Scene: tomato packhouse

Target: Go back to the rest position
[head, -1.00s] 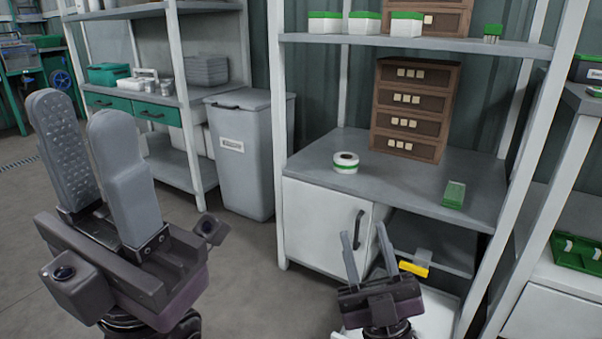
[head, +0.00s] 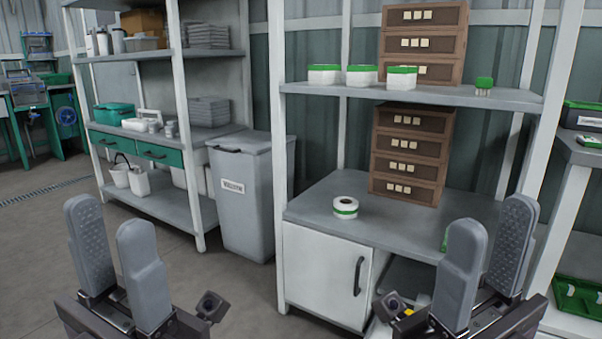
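My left gripper (head: 118,255) is at the lower left of the head view, fingers pointing up, with a narrow gap between them and nothing held. My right gripper (head: 487,262) is at the lower right, fingers up and apart, also empty. It stands in front of the shelf unit's right side and hides part of the worktop (head: 310,208) and the lower compartment. Both grippers appear clear of the furniture.
A white cabinet (head: 322,275) with a dark handle is below the worktop. The floor (head: 40,240) at left is open.

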